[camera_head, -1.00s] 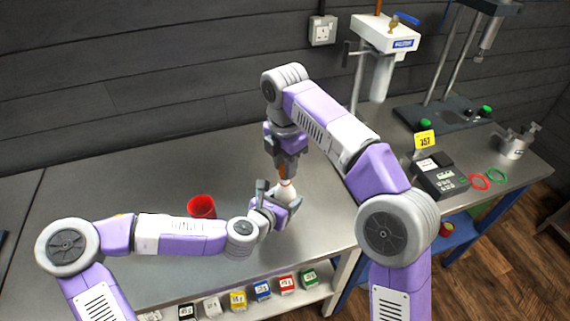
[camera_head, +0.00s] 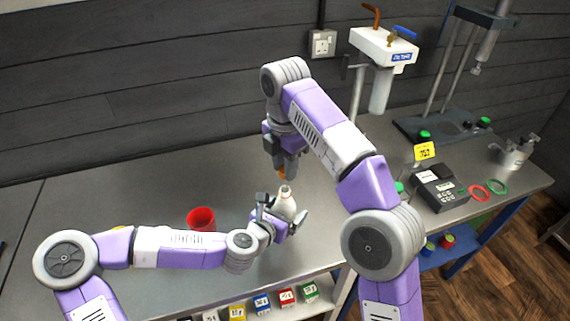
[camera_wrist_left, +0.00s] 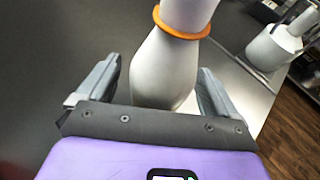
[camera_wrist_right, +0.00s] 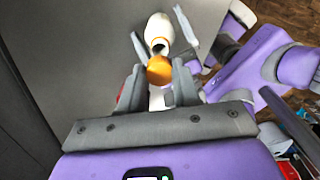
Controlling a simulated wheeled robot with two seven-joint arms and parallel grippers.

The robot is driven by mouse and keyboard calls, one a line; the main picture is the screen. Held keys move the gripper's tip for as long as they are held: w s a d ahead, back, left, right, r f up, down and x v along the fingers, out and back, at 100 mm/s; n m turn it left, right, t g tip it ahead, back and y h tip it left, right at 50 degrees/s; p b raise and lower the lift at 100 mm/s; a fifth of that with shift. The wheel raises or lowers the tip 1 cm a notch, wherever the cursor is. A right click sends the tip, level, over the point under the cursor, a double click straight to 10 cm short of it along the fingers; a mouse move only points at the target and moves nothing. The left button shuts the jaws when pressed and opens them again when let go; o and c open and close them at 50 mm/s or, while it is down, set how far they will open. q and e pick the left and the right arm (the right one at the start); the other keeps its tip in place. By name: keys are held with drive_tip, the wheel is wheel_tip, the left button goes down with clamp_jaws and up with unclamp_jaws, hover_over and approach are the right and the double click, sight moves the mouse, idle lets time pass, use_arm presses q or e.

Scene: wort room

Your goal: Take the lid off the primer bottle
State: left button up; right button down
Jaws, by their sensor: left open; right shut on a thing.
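The primer bottle (camera_head: 284,206) is white, with an orange ring round its neck in the left wrist view (camera_wrist_left: 182,28). It stands upright on the steel bench, and its open mouth shows in the right wrist view (camera_wrist_right: 157,42). My left gripper (camera_wrist_left: 158,80) is open, with its fingers on either side of the bottle; I cannot tell if they touch it. The orange lid (camera_wrist_right: 159,70) is between the fingertips of my right gripper (camera_wrist_right: 158,82), which is shut on it. In the head view the right gripper (camera_head: 284,176) is above the bottle mouth, with the lid clear of the neck.
A red cup (camera_head: 201,218) stands on the bench left of the bottle. Several coloured boxes (camera_head: 262,303) line the shelf below. At the right are a white tap unit (camera_head: 384,48), a black device (camera_head: 438,187) and two rings (camera_head: 482,193). The bench's back left is clear.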

use_arm(q)
drive_tip(key=p+v, duration=0.1)
drive_tip(key=v, duration=0.4)
drive_tip(key=shift+s+a+r+p, duration=0.2)
drive_tip(key=shift+a+r+p, duration=0.05)
drive_tip(key=shift+p, duration=0.05)
use_arm(e)
drive_tip(key=shift+r, duration=0.8)
wheel_tip(320, 180, down, 4)
drive_tip(key=b, duration=0.3)
drive_tip(key=shift+r+b, duration=0.2)
drive_tip(key=shift+b, duration=0.1)
drive_tip(key=shift+f, duration=0.1)
use_arm(q)
drive_tip(key=b+v, duration=0.2)
drive_tip(key=v, duration=0.4)
use_arm(e)
drive_tip(key=shift+f, duration=1.05)
